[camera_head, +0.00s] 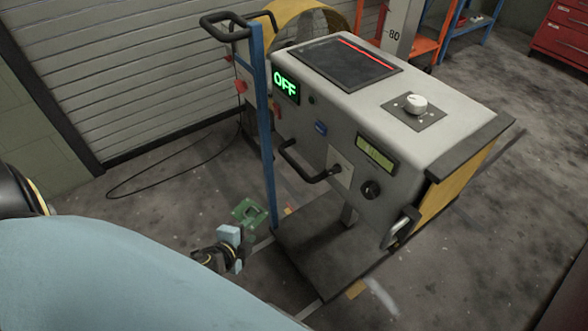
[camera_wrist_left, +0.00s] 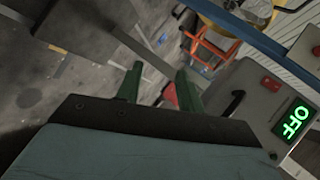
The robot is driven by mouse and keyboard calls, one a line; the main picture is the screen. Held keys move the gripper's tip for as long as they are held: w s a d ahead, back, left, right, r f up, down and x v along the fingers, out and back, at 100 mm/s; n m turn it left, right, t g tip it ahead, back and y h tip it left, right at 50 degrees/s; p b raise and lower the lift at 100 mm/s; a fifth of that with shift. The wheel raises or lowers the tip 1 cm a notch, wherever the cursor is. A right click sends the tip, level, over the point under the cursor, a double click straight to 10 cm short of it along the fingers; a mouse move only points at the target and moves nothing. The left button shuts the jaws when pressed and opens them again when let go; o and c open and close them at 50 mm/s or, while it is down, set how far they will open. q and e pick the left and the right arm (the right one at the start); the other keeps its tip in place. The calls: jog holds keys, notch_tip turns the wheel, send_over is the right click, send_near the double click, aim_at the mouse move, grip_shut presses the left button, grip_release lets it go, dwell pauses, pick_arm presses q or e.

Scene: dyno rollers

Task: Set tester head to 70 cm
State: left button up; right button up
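A grey column (camera_head: 396,28) with the mark 80 stands at the top of the head view, behind the grey console. I cannot make out the tester head itself; the column's upper part is cut off by the frame edge. My left gripper (camera_head: 249,211) is low over the floor, left of the console's base and apart from the column. In the wrist view its two green fingers (camera_wrist_left: 159,76) are spread apart with nothing held between them. A red part shows beyond them. My right gripper is in neither view.
The console (camera_head: 340,125) has a green OFF display (camera_head: 286,85), a white knob (camera_head: 415,103) and a black handle (camera_head: 308,166). A blue post (camera_head: 263,120) stands at its left. An orange cart (camera_head: 430,45) and red cabinet (camera_head: 562,38) are behind. A cable (camera_head: 150,183) lies on the floor.

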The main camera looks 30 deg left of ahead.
aim_at(292, 166)
pick_arm(q)
jog(key=w+d+r+m+t+h, duration=0.1)
jog(key=w+d+r+m+t, duration=0.15)
jog(key=r, duration=0.55)
jog(key=w+d+r+m+t+h, duration=0.1)
jog(key=r+m+t, duration=0.15)
jog(key=r, duration=0.55)
jog(key=w+f, duration=0.1)
jog(key=w, duration=0.3)
jog(key=w+f, duration=0.1)
jog(key=w, duration=0.8)
jog(key=shift+w+f, duration=0.1)
jog(key=shift+f, duration=0.3)
jog(key=shift+c, duration=0.4)
grip_shut()
